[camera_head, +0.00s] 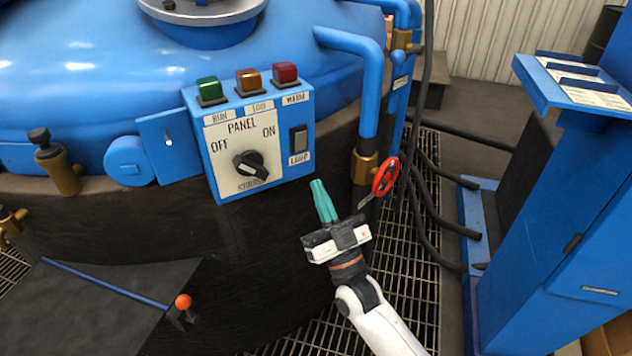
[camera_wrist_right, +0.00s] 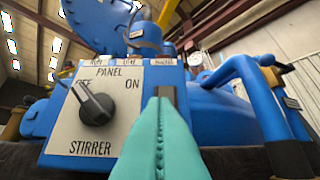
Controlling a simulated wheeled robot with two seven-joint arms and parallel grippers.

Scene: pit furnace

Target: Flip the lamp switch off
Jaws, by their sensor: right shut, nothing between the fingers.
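The lamp switch (camera_head: 299,139) is a dark rocker on the right side of the blue control panel (camera_head: 215,190), above a LAMP label. My right gripper (camera_head: 319,190), with teal fingers, is shut and empty. In the head view it appears just below and right of the lamp switch, apart from the panel as far as I can tell. In the right wrist view the teal fingers (camera_wrist_right: 160,135) cover most of the lamp switch; only a dark upper part (camera_wrist_right: 167,93) shows above them. I cannot tell the rocker's position. My left gripper is not in view.
The panel also bears a black stirrer knob (camera_head: 250,165) and green, orange and red buttons (camera_head: 248,80) along its top. A blue pipe (camera_head: 368,90) and a red valve wheel (camera_head: 385,176) stand close to the right. An orange-tipped lever (camera_head: 183,302) is at lower left.

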